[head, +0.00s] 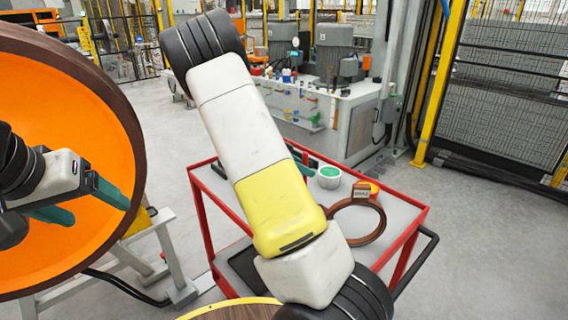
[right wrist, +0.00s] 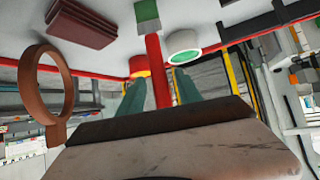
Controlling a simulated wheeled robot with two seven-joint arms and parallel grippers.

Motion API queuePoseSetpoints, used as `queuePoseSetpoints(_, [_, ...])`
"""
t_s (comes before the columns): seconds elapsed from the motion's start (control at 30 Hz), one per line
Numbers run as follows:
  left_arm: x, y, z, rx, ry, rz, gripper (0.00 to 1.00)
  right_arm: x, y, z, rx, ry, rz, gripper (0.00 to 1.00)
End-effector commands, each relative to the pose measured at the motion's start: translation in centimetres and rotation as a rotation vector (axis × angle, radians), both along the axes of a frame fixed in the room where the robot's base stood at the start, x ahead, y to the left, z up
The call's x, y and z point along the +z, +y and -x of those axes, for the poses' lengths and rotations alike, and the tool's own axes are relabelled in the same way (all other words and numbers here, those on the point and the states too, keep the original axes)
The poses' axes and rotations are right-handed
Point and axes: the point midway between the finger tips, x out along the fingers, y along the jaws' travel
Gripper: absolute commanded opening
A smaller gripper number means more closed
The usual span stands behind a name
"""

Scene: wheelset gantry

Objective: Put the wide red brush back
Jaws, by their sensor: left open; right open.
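I cannot pick out the wide red brush for certain. A dark red grooved block (right wrist: 82,22) lies on the cart top in the right wrist view; whether it is the brush I cannot tell. A red bar (right wrist: 154,70) shows between the fingers there, also unclear. My right gripper (right wrist: 160,95) is open, its teal fingers apart near the cart. In the head view my right arm hides most of it. My left gripper (head: 80,205) is open and empty at the left, in front of the orange wheel.
The red-framed cart (head: 409,210) carries a green-and-white roll (head: 329,177), a brown ring (head: 381,222) with a tag, and a red-and-yellow item (head: 372,187). The large orange wheel (head: 75,110) stands left. Open floor lies right of the cart.

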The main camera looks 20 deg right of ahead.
Motion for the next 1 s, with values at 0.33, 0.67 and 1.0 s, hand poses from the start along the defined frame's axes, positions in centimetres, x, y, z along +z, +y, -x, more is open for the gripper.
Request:
queuePoseSetpoints(0.33, [0.0,0.0,0.0,0.000,0.000,0.000,0.76,4.0,5.6,-0.2,0.007,-0.004,-0.002,0.41])
queuePoseSetpoints(0.67, [0.0,0.0,0.0,0.000,0.000,0.000,0.76,6.8,9.2,-0.1,0.003,-0.001,-0.003,0.41])
queuePoseSetpoints(1.0, [0.0,0.0,0.0,0.000,0.000,0.000,0.76,6.9,10.3,6.0,0.203,0.212,-0.389,0.41])
